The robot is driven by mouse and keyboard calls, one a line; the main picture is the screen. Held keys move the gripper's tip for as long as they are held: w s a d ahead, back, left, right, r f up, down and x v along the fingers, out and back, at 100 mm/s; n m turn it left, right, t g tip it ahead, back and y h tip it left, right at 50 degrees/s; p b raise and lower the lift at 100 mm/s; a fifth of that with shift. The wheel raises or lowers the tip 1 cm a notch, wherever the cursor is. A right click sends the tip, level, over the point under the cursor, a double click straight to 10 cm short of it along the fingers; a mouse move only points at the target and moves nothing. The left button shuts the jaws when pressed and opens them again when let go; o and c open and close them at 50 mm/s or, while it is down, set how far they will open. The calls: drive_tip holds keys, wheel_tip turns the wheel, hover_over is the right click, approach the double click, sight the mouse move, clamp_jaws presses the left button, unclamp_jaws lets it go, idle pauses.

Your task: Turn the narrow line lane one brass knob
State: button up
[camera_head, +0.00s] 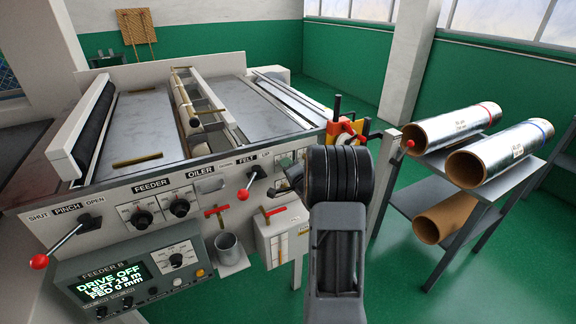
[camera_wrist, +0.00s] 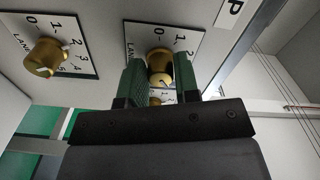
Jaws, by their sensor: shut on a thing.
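A brass knob (camera_wrist: 160,62) sits on a white dial plate marked LAN and 0, 1, 2 in the wrist view. My gripper (camera_wrist: 160,85) has its two green fingers on either side of this knob, shut on it. A second brass knob (camera_wrist: 45,57) stands on another numbered lane plate to the left, clear of the fingers. The plate's lane number is hidden by my gripper. In the head view my arm covers most of the area around the held knob.
The panel carries a red-tipped felt lever (camera_head: 247,186), feeder dials (camera_head: 160,212) and a metal cup (camera_head: 228,248). A red-knobbed pinch lever (camera_head: 62,245) is at the left. Foil rolls (camera_head: 450,126) lie on a rack (camera_head: 492,195) at the right. Green floor is open between.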

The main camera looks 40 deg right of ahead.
drive_tip(key=shift+m, duration=0.7)
drive_tip(key=o, duration=0.9)
drive_tip(key=s, duration=0.4)
drive_tip(key=s+a, duration=0.1)
drive_tip(key=s, duration=0.4)
drive_tip(key=s+a, duration=0.1)
drive_tip(key=s, duration=0.3)
drive_tip(key=shift+s+b, duration=0.35)
drive_tip(key=shift+b, duration=0.05)
